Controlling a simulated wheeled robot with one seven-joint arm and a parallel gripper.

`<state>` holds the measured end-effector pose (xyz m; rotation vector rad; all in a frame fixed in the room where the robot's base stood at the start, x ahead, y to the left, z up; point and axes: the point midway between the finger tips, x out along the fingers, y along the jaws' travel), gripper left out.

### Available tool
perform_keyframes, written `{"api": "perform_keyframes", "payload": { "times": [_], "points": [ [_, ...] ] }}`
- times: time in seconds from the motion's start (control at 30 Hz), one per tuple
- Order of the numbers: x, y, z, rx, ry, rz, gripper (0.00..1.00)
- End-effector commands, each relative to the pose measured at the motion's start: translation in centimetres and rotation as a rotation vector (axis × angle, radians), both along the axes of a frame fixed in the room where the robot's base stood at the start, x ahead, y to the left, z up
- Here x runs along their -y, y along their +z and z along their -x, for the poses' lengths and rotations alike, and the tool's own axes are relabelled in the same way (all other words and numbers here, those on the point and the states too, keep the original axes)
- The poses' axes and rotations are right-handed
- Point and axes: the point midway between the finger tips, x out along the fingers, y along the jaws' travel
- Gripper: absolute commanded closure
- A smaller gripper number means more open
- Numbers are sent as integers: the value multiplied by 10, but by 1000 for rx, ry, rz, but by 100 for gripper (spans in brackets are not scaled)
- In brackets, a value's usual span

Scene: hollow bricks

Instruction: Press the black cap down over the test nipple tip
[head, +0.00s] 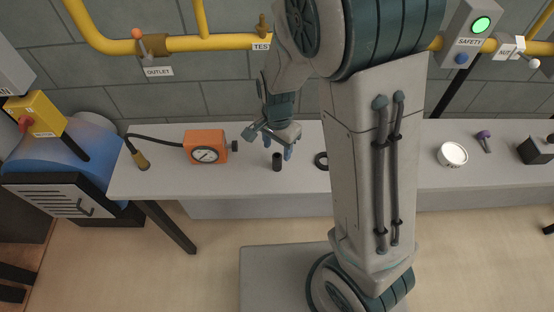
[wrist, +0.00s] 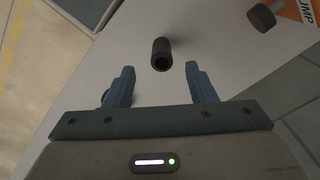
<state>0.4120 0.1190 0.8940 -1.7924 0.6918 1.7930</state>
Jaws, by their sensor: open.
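The black cap (head: 277,161) stands upright on the grey bench in the head view. In the wrist view the cap (wrist: 162,54) shows its open round end, just beyond and between the fingertips. My gripper (head: 280,148) is open and empty, close to the cap and not closed around it. Its two blue fingers (wrist: 160,84) are spread apart in the wrist view. The brass test nipple (head: 262,25) rises from the yellow pipe on the wall, above the "TEST" label, partly beside my arm.
An orange pump with a gauge (head: 205,147) and a hose stands left of the cap. The bench front is clear.

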Motion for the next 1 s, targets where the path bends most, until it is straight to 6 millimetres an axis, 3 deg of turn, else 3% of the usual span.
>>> {"api": "perform_keyframes", "payload": {
  "times": [0.1, 0.37, 0.7, 1.0],
  "points": [
    [1, -18, 0, -3, -1, 2, 49],
    [0, -33, 0, -1, 0, 0, 49],
    [0, -73, -3, -3, 0, 1, 49],
    [0, -80, -3, 1, 1, -1, 49]
  ]
}}
